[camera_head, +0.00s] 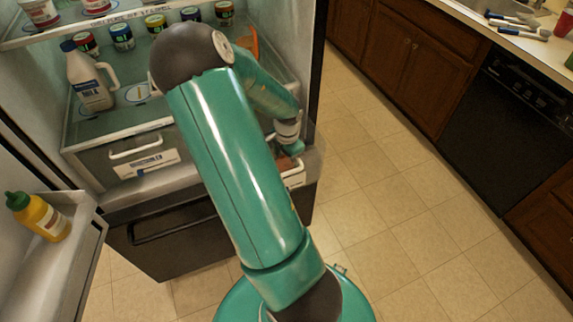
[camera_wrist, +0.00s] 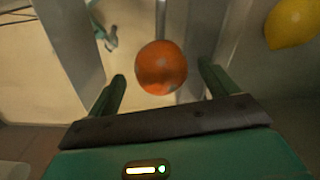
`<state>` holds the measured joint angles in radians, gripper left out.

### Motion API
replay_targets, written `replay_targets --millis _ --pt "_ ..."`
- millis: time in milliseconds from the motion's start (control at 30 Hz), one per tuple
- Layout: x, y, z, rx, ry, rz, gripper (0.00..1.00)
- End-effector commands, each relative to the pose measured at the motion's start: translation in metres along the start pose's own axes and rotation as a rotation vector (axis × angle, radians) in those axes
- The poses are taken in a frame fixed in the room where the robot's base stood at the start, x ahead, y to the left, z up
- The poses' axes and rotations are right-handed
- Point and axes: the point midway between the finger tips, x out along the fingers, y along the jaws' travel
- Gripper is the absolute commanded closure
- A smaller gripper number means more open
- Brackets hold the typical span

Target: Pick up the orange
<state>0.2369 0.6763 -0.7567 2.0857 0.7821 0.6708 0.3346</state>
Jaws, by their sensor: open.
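The orange (camera_wrist: 161,67) is round and shows whole in the middle of the wrist view. My gripper (camera_wrist: 162,72) is open, with one green finger to the left of the orange and one to the right. A gap shows between each finger and the fruit in the picture; I cannot tell how deep the orange lies between them. In the head view my arm reaches into the open fridge, and its end is down by the right-hand drawer (camera_head: 294,176). I cannot make out the orange clearly there.
A lemon (camera_wrist: 292,22) lies to the right of the orange in the wrist view. Fridge shelves hold a milk jug (camera_head: 90,78) and several jars (camera_head: 122,37). A yellow bottle (camera_head: 38,217) stands in the door. The tiled floor (camera_head: 400,215) is clear.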

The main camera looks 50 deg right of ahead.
Motion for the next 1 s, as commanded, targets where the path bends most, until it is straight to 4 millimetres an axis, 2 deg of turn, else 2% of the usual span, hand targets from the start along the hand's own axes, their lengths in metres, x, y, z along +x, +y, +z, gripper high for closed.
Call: replay_targets --millis 100,200,467,733,1000 --pt "0.020 0.000 -0.001 0.001 0.001 0.003 0.15" --pt "0.029 -0.001 0.000 0.001 0.000 0.000 0.15" --pt "0.032 -0.001 0.000 0.000 0.001 -0.001 0.15" --pt "0.032 -0.001 0.000 0.000 0.001 -0.001 0.67" --pt "0.029 -0.002 0.000 0.000 0.001 -0.003 0.67"
